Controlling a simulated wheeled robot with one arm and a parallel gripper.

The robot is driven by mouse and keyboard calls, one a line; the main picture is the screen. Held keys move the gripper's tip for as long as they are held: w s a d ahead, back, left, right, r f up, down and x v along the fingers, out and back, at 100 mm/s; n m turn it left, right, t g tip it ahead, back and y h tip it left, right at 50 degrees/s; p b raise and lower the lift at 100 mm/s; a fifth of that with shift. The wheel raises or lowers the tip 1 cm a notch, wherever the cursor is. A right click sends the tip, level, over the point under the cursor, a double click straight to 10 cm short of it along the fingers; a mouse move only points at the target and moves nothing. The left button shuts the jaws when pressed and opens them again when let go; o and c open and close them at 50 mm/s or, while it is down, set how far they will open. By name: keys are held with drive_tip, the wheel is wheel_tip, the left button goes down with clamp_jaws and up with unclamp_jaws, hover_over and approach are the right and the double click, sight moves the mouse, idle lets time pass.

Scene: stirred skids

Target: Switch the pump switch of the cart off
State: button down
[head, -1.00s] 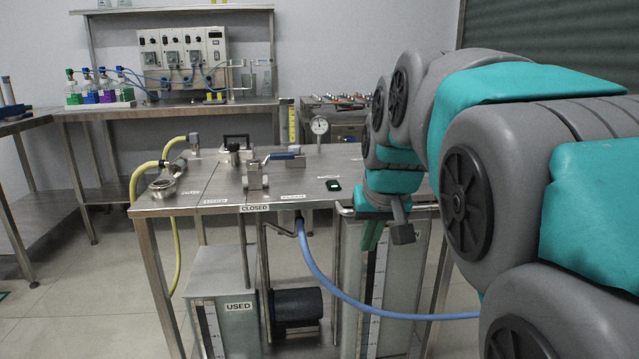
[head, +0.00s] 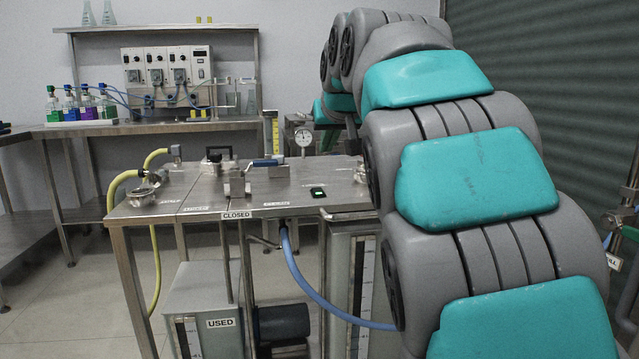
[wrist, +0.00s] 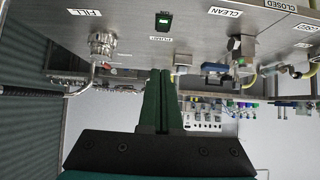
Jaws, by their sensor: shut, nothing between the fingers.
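The pump switch (head: 318,192) is a small black switch with a lit green face on the steel cart top (head: 285,198), near its front edge. It also shows in the wrist view (wrist: 163,20), above a label that is too small to read surely. My gripper (wrist: 162,72) shows in the wrist view as two green fingers pressed together with nothing between them. The fingertips lie below the switch in that picture and apart from it. In the head view my arm extends over the right side of the cart and hides the gripper.
A blue-handled valve (head: 265,162) stands left of the switch, with a CLOSED label (head: 237,214) at the edge. A steel fitting (wrist: 103,45) stands near the FILL label. A gauge (head: 304,138) rises behind. A blue hose (head: 310,285) hangs in front.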

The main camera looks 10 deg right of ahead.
drive_tip(key=shift+f, duration=0.1)
hover_over(319, 193)
drive_tip(key=s, duration=0.1)
wheel_tip(319, 193, down, 6)
drive_tip(key=shift+d+r, duration=0.1)
drive_tip(key=shift+r, duration=0.1)
drive_tip(key=f, duration=0.2)
drive_tip(key=w+f, duration=0.1)
drive_tip(key=shift+f+b, duration=0.3)
drive_tip(key=shift+f, duration=0.45)
drive_tip(key=shift+r, duration=0.1)
